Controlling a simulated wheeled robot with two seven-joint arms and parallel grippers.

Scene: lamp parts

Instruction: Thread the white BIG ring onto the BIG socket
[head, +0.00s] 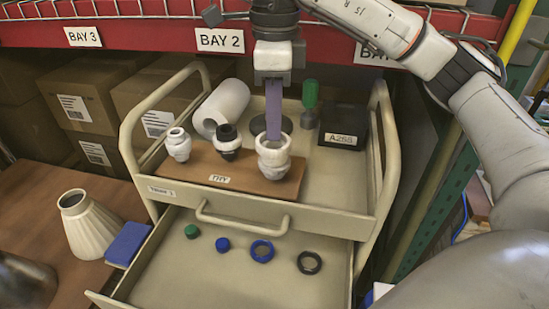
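The BIG socket (272,171) is the large white fitting at the right end of the brown board, standing upright. A wide white band, which looks like the white BIG ring (273,152), sits around its upper part. I cannot tell whether it is threaded or only resting there. My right gripper (273,138) points straight down over the socket, its purple fingers reaching the opening at the top. The fingers are seen edge-on, so their gap and any grip on the ring are hidden. My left gripper is out of view.
The board (222,182) also bears a small white socket (178,145) and a black one (228,142). The open drawer (210,282) holds green, blue and black rings or caps.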

